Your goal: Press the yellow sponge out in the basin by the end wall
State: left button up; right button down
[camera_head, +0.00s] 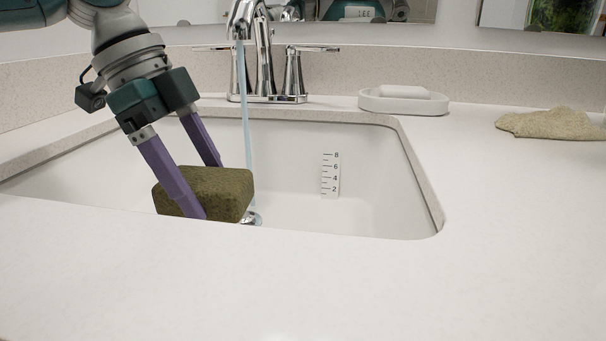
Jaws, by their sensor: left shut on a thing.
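My left gripper (206,190) comes in from the upper left and is shut on a sponge (228,188), with one purple finger in front of it and one behind. The sponge looks dark olive-brown rather than bright yellow. It is held inside the basin (370,185), left of the middle, next to the thin stream of water (246,120) from the tap. The basin's front rim hides the sponge's lower edge, so I cannot tell whether it touches the bottom. My right gripper is not in view.
The chrome tap (264,60) stands behind the basin and is running. A depth scale (330,175) marks the basin's back wall. A soap dish (403,102) with white soap and a beige cloth (550,123) lie on the counter at right. The front counter (330,290) is clear.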

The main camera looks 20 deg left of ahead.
pick_arm(q)
notch_tip(320, 180, down, 3)
jog(key=shift+r+b, duration=0.2)
jog(key=shift+b, duration=0.85)
notch_tip(320, 180, down, 5)
jog(key=shift+f+b, duration=0.1)
jog(key=shift+b, duration=0.9)
jog(key=shift+f, duration=0.1)
jog(key=shift+a+f, duration=0.1)
jog(key=shift+f, duration=0.7)
notch_tip(320, 180, up, 20)
jog(key=r+p, duration=0.1)
jog(key=p, duration=2)
send_over(201, 176)
jog(key=shift+f, duration=0.35)
